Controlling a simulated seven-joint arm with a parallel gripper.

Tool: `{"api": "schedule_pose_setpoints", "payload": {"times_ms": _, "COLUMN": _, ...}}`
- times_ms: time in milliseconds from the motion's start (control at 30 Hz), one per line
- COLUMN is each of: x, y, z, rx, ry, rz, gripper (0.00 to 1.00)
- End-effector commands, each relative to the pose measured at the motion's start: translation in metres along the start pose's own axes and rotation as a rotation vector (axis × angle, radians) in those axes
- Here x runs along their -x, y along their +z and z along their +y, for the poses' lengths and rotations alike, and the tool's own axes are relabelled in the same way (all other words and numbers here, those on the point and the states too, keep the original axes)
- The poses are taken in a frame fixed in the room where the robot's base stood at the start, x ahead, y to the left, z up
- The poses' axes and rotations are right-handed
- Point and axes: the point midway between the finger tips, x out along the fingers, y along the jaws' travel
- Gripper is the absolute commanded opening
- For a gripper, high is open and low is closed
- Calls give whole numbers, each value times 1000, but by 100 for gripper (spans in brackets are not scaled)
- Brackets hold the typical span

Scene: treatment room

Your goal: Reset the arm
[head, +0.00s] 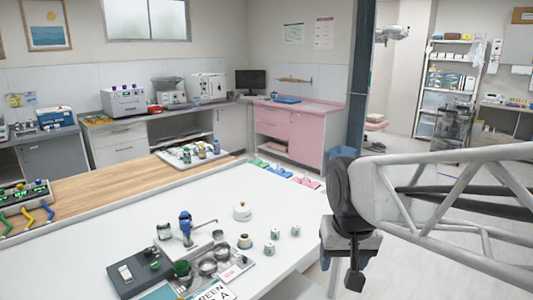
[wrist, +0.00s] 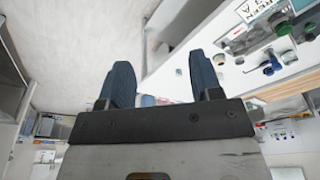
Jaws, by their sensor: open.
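My gripper (head: 355,276) hangs at the right of the head view, beside the right edge of the white table (head: 290,215). In the wrist view my gripper (wrist: 163,78) shows two dark blue fingers spread apart with nothing between them. My arm's pale lattice link reaches in from the right side of the head view. In the head view one finger largely hides the other.
A tray of bottles (head: 192,154) lies farther back. A pink cabinet (head: 290,135) stands behind. Open floor lies right of the table.

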Motion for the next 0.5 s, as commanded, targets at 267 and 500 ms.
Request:
{"api": "schedule_pose_setpoints", "payload": {"times_ms": 267, "x": -6, "y": 68, "z": 32, "rx": -3, "ry": 14, "rz": 26, "gripper": 59}}
{"api": "schedule_pose_setpoints", "payload": {"times_ms": 500, "x": -11, "y": 98, "z": 42, "rx": -2, "ry": 21, "rz": 36, "gripper": 59}}
